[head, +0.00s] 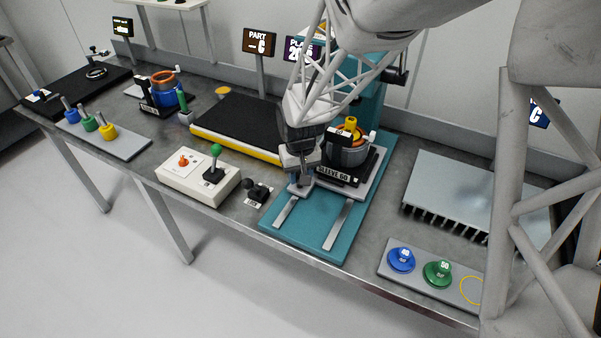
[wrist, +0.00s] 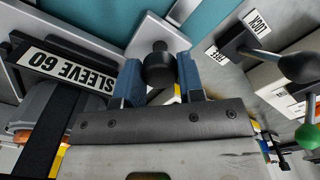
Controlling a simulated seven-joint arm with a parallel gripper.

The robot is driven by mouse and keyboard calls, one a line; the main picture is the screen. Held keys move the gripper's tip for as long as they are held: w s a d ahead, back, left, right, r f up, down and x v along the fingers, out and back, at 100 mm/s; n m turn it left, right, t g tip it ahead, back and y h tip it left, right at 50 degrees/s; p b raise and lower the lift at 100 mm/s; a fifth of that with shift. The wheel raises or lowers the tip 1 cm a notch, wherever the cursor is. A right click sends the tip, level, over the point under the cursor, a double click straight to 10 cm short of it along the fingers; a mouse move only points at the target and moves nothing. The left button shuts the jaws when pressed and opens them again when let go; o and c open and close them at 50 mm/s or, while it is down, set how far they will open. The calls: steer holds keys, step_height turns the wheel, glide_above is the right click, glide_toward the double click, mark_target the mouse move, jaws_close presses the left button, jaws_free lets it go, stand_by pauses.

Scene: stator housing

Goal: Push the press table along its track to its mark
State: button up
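The press table (head: 373,178) is a light grey plate on a teal base (head: 300,236) with two pale rails (head: 338,226). It sits toward the back of the base, and the rails show bare in front. It carries a black fixture labelled SLEEVE 60 (head: 332,176) with a dark cylinder, orange ring and yellow top. My gripper (head: 303,186) is low at the table's front left corner. In the wrist view its two blue fingers (wrist: 160,76) stand either side of a black knob (wrist: 158,62) on that corner, seemingly touching it. I cannot make out the track's mark.
A lock/free lever (head: 258,192) stands just left of the teal base; its labels show in the wrist view (wrist: 238,42). Further left is a control box (head: 198,180) with a green-topped joystick. A finned grey block (head: 470,190) and a plate with blue and green discs (head: 415,265) lie right.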

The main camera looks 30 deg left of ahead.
jaws_close()
steer(key=shift+s, duration=4.5)
steer(key=o, duration=0.5)
jaws_free()
steer(key=shift+o, duration=0.2)
step_height(320, 180, up, 8)
steer(key=shift+r, duration=0.1)
